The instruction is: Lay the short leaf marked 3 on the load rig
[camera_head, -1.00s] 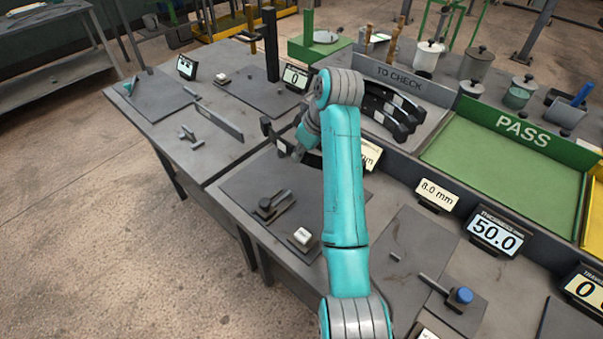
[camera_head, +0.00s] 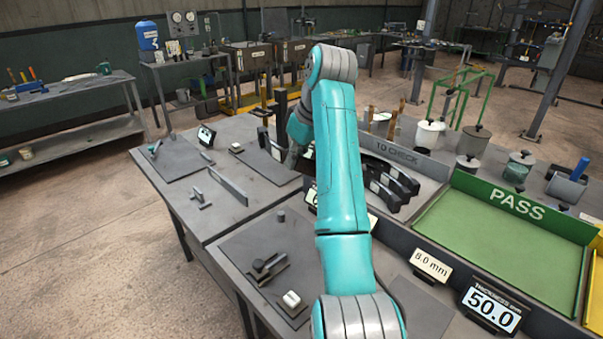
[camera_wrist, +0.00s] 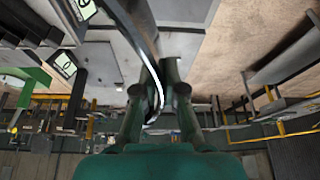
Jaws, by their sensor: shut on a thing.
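My gripper (camera_wrist: 158,82) is shut on a dark curved leaf (camera_wrist: 140,28), whose bright edge runs between the fingers in the wrist view. In the head view my arm hides most of the gripper; a dark end of the leaf (camera_head: 264,140) shows just left of it. No number is readable on the leaf. Beyond it, a flat plate (camera_head: 252,166) with a tall black post (camera_head: 281,108) stands on the left bench, and looks like the load rig. The leaf is apart from the plate, apparently above it, though the height is hard to tell.
The TO CHECK tray (camera_head: 425,163) holds several dark leaves (camera_head: 392,188) right of my arm. The green PASS tray (camera_head: 500,235) looks empty. An upright thin plate (camera_head: 229,186) and a small block (camera_head: 198,198) stand on the left bench. A thickness display (camera_head: 490,306) reads 50.0.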

